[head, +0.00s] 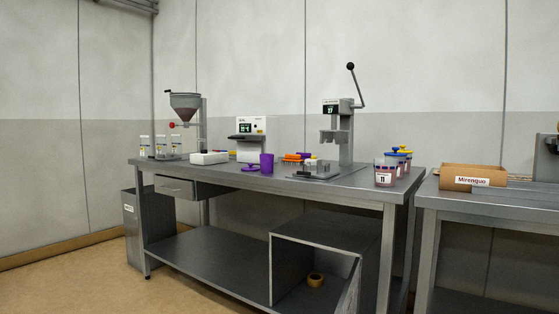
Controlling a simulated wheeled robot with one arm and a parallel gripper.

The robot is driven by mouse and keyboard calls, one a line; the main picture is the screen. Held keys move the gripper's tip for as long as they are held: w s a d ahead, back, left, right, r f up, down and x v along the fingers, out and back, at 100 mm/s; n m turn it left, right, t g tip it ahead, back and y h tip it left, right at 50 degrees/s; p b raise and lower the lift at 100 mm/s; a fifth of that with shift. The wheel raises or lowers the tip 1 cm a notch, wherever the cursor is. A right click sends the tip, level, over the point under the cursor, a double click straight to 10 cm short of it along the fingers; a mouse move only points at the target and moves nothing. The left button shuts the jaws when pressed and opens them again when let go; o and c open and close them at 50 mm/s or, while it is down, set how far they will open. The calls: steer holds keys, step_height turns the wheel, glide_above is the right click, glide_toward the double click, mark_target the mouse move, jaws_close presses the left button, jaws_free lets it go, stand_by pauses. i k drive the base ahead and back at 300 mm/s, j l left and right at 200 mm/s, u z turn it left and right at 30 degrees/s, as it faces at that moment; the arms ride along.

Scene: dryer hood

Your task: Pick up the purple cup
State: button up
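The purple cup (267,163) stands upright on the grey metal workbench (230,179), near the middle of its top. A flat purple piece (250,168), possibly a lid, lies just left of the cup. My gripper is not in view.
A lever press (345,134) stands right of the cup, with orange pieces (296,157) between. A white device (251,134) and a hopper (186,106) stand to the left. Labelled tubs (385,173) sit at the right end. Floor at front left (80,280) is clear.

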mark_target(267, 161)
steer(key=i+j+z, duration=0.1)
steer(key=j, duration=0.25)
steer(key=i+j+z, duration=0.1)
steer(key=j, duration=0.25)
steer(key=i+j+z, duration=0.1)
steer(key=i+j, duration=0.15)
steer(key=j, duration=0.15)
steer(key=i+j+z, duration=0.1)
steer(key=j, duration=0.25)
steer(key=i+j+z, duration=0.1)
steer(key=j, duration=0.3)
